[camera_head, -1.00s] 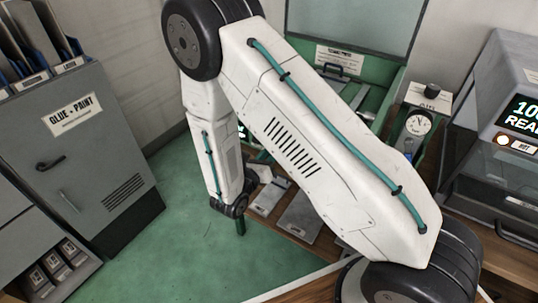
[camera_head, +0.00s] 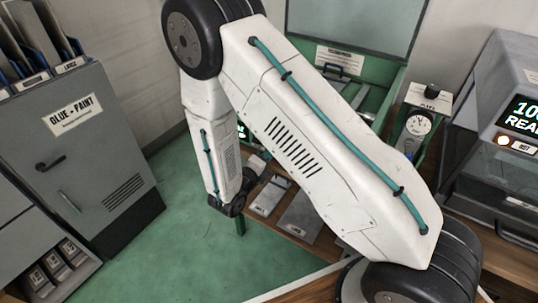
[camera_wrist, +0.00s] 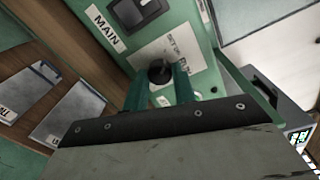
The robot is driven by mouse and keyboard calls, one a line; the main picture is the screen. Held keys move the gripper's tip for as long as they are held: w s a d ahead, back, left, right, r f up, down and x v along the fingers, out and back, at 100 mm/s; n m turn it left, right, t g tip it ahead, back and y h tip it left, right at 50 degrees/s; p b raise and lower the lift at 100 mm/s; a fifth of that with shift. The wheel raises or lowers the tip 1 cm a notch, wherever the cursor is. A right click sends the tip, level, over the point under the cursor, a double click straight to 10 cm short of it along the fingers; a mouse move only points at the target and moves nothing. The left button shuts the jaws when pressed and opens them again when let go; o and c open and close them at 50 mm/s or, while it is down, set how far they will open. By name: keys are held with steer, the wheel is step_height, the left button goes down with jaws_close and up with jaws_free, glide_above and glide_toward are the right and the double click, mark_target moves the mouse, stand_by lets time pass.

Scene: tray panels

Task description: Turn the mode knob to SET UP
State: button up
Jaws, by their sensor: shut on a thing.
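The mode knob (camera_wrist: 159,71) is a small dark round knob on a pale plate (camera_wrist: 190,52) of a green panel, in the wrist view. Lettering that seems to read SET UP and RUN stands beside it on the plate. My gripper (camera_wrist: 160,82) has its two teal fingers on either side of the knob, shut on it. The way the knob points cannot be made out. In the head view my own arm hides the knob and the fingers.
A MAIN label (camera_wrist: 104,27) and a dark rocker switch (camera_wrist: 135,12) are near the knob. Grey plates (camera_wrist: 67,116) lie on the wooden bench at left. In the head view a round gauge (camera_head: 418,124) stands right of my arm, and a grey GLUE-PAINT cabinet (camera_head: 130,160) at left.

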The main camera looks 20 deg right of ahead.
steer(key=shift+w+a+n, duration=0.1)
steer(key=shift+n, duration=0.7)
steer(key=o, duration=1)
steer(key=v, duration=0.7)
steer(key=shift+s+a, duration=0.25)
steer(key=shift+a, duration=0.1)
